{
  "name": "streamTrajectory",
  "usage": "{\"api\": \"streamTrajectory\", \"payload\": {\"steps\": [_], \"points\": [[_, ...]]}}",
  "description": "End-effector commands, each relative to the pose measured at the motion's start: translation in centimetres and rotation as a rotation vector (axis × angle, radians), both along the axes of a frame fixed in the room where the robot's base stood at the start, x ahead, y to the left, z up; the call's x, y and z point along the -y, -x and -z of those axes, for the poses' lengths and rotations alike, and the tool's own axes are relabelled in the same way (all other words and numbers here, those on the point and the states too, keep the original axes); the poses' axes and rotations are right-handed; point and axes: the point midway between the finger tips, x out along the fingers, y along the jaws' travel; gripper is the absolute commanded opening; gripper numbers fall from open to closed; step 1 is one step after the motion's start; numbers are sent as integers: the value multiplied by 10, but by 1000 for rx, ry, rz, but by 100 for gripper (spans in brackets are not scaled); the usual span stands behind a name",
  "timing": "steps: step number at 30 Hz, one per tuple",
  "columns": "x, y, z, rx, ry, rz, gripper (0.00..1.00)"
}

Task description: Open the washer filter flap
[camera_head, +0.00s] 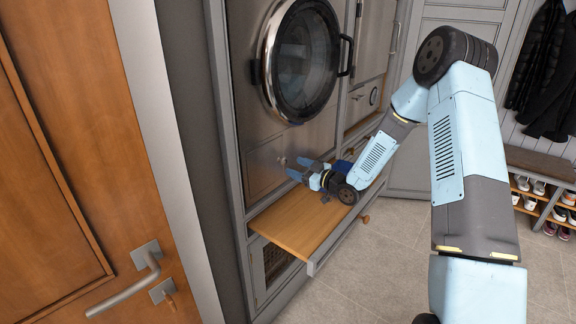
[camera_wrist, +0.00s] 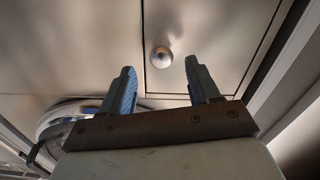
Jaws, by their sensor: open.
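The washer filter flap (camera_head: 264,172) is a metal panel low on the washer front, below the round door; it appears closed. Its small round knob (camera_head: 282,160) stands out from it. In the wrist view the flap (camera_wrist: 215,35) shows its dark outline, and the knob (camera_wrist: 161,57) is near its left edge. My gripper (camera_head: 294,168) is open and empty, pointing at the flap just in front of the knob. In the wrist view the blue fingers of my gripper (camera_wrist: 160,70) appear on either side of the knob; I cannot tell if either touches it.
A wooden pull-out shelf (camera_head: 298,222) juts out just below my gripper. The washer's round door (camera_head: 302,60) is above. A wooden door (camera_head: 60,170) stands at the left, and a shoe bench (camera_head: 540,165) at the right. The tiled floor in front is clear.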

Motion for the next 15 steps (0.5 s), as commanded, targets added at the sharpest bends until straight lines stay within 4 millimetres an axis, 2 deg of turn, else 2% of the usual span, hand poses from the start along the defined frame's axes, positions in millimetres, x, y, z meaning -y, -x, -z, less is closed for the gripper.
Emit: {"api": "streamTrajectory", "payload": {"steps": [6, 15], "points": [[-24, -18, 0, 0, -1, -1, 61], [-33, -25, 0, 0, 1, 0, 61]]}}
